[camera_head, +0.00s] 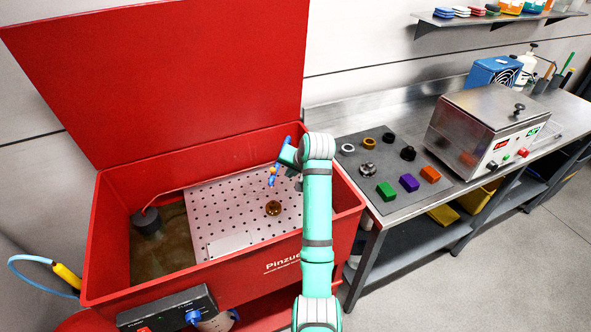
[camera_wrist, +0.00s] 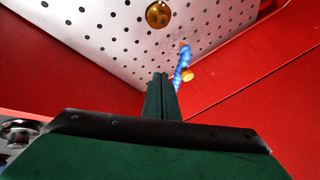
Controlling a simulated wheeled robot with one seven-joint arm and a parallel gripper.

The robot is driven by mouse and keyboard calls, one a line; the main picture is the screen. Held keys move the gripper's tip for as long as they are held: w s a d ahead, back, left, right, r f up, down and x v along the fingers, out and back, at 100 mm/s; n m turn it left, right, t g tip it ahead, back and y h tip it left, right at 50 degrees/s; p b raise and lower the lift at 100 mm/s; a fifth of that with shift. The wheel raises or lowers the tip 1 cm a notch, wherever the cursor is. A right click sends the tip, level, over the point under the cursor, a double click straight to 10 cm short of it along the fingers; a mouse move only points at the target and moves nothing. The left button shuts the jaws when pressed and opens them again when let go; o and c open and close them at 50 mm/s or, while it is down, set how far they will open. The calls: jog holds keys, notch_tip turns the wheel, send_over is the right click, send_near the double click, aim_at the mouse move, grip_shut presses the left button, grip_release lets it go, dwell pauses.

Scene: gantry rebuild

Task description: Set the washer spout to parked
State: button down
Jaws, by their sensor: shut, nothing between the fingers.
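The red parts washer (camera_head: 95,240) stands at the left with its lid (camera_head: 165,75) raised. Its blue segmented spout (camera_head: 273,174) with an orange tip hangs at the back right, over the perforated shelf (camera_head: 215,205). In the wrist view the spout (camera_wrist: 180,70) shows just beyond my fingertips, its orange parts beside it. My gripper (camera_head: 287,156) is by the spout; in the wrist view my gripper (camera_wrist: 162,78) has its fingers together with nothing between them. I cannot tell whether they touch the spout. My arm hides part of the washer's right side.
A brass-coloured round part (camera_head: 273,208) lies on the shelf. A steel bench (camera_head: 400,213) at the right holds a grey mat (camera_head: 372,172) with rings and coloured blocks, and a metal box machine (camera_head: 485,125). The floor at lower right is clear.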

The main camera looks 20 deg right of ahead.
jog(key=shift+w+a, duration=1.15)
jog(key=shift+a, duration=0.1)
